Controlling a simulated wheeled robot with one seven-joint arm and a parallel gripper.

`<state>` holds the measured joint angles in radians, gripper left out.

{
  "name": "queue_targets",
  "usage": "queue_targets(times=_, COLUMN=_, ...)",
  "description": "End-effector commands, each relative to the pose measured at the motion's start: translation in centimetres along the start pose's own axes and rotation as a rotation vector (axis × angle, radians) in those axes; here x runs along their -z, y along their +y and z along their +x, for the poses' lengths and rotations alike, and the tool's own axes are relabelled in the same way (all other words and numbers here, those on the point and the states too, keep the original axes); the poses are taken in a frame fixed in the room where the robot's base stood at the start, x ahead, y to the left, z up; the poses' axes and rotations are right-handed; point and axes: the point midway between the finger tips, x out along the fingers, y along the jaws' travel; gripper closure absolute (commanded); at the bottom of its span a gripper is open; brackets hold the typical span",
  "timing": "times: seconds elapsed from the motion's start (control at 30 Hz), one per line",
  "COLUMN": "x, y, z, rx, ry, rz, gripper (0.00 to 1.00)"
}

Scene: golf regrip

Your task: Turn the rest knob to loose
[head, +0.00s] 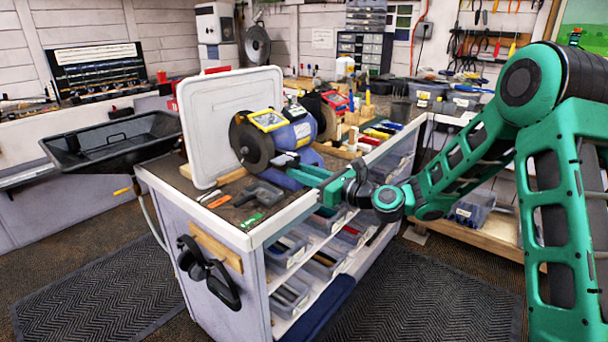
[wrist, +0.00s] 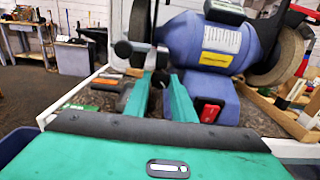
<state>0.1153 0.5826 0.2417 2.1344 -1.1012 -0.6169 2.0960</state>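A blue bench grinder (head: 299,133) stands on the bench, and its blue motor body also fills the upper part of the wrist view (wrist: 205,42). In the wrist view a small black knob (wrist: 160,77) shows below the grinder's metal rest parts, between the tips of my two green fingers. My gripper (wrist: 160,84) has a gap between its fingers, with the knob at the far end of that gap. I cannot tell whether the fingers touch it. In the head view my gripper (head: 298,170) reaches in from the right in front of the grinder; the knob is hidden there.
A red switch (wrist: 208,110) on the grinder's base is close to my right finger. A white upright panel (head: 228,120) stands left of the grinder. Tools, including a dark clamp-like one (head: 262,194), lie on the bench front. A wooden tray (wrist: 285,112) is at right.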

Motion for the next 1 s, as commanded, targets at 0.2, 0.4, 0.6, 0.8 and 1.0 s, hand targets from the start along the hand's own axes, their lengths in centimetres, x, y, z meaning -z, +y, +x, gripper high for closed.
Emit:
queue_targets(times=0.2, x=0.03, y=-0.32, z=-0.28, rx=0.003, ry=0.001, rz=-0.002, gripper=0.99)
queue_targets(times=0.4, x=0.02, y=-0.19, z=-0.08, rx=0.003, ry=0.0, rz=-0.045, gripper=0.99)
queue_targets(times=0.6, x=0.03, y=-0.23, z=-0.03, rx=0.004, ry=0.0, rz=-0.159, gripper=0.99)
queue_targets(times=0.8, x=0.01, y=-0.22, z=0.0, rx=0.003, ry=0.0, rz=-0.299, gripper=0.99)
queue_targets(times=1.0, x=-0.04, y=-0.2, z=0.02, rx=0.003, ry=-0.001, rz=-0.418, gripper=0.99)
